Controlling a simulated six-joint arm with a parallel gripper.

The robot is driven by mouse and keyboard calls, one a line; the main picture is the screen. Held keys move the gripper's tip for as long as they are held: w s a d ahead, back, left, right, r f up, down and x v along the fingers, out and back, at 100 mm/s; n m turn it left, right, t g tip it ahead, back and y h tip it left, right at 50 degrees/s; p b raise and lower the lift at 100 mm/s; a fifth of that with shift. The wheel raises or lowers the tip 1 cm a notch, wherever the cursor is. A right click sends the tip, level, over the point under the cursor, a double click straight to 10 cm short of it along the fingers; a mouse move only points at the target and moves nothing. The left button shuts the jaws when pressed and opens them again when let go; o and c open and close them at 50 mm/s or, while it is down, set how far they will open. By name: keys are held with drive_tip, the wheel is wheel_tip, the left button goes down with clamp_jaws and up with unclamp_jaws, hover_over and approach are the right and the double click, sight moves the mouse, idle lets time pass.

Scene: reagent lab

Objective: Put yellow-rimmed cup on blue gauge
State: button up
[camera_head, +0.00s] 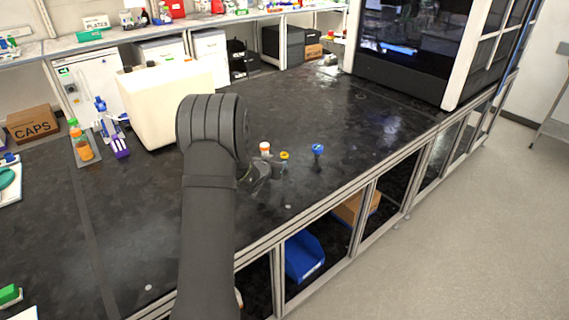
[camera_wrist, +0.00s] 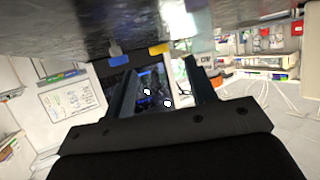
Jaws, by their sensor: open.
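The yellow-rimmed cup (camera_head: 284,156) stands on the dark bench beside my gripper in the head view. Its yellow rim (camera_wrist: 160,48) shows in the wrist view between the lines of the two fingers, near the top. The blue gauge (camera_head: 317,151) stands upright to the right of the cup, apart from it. Its blue part (camera_wrist: 119,60) shows in the wrist view near the left fingertip. My gripper (camera_head: 268,173) is low over the bench, just left of the cup; its fingers (camera_wrist: 161,66) are apart and hold nothing. Whether a finger touches the cup I cannot tell.
A white container with an orange cap (camera_head: 265,148) stands just behind my gripper. The bench's front edge runs close by on the right. The bench behind the gauge is clear.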

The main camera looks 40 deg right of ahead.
sight(283, 157)
drive_tip(key=shift+x, duration=3.95)
drive_tip(key=shift+s+d+r, duration=0.15)
clamp_jaws()
drive_tip(key=shift+r, duration=0.1)
